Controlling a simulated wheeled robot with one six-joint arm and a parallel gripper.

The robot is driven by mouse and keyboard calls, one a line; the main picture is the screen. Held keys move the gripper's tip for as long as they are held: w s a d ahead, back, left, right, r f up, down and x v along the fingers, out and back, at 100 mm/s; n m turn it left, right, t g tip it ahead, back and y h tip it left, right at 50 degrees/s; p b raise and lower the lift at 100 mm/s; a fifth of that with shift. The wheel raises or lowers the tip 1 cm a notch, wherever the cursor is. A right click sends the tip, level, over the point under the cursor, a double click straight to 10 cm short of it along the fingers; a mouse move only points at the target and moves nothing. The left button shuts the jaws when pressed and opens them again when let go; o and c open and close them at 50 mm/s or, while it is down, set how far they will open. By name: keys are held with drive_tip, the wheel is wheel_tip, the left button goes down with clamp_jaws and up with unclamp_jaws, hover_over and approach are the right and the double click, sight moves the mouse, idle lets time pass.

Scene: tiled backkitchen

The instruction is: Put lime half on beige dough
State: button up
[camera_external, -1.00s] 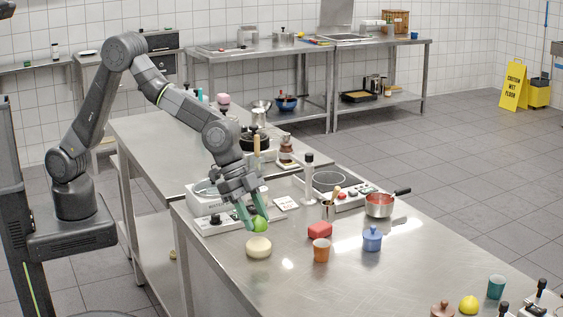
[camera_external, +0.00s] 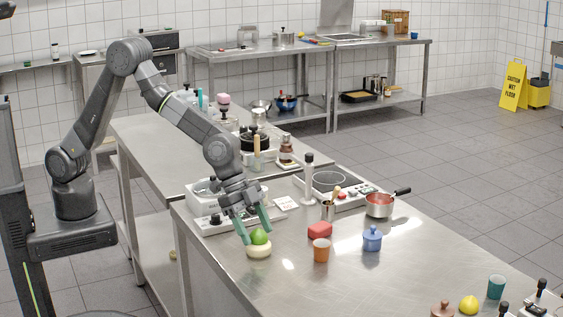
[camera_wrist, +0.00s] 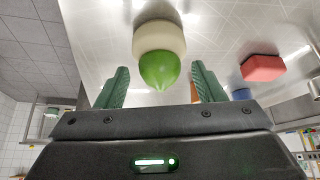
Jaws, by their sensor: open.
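The green lime half (camera_external: 260,236) sits on top of the round beige dough (camera_external: 259,250) near the left edge of the steel table. In the wrist view the lime half (camera_wrist: 160,70) touches the dough (camera_wrist: 158,37), which shows beyond it. My gripper (camera_external: 256,229) is open around and just behind the lime half. In the wrist view its two green fingers (camera_wrist: 161,85) stand wide apart, with a gap on each side of the lime.
A red block (camera_external: 320,230), an orange cup (camera_external: 321,250) and a blue lidded pot (camera_external: 372,238) stand to the right of the dough. A red saucepan (camera_external: 379,205) and a hob (camera_external: 328,181) are farther back. The table front is mostly clear.

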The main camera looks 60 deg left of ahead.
drive_tip(key=b+v, duration=0.1)
drive_tip(key=v, duration=1.1)
drive_tip(key=shift+r, duration=0.2)
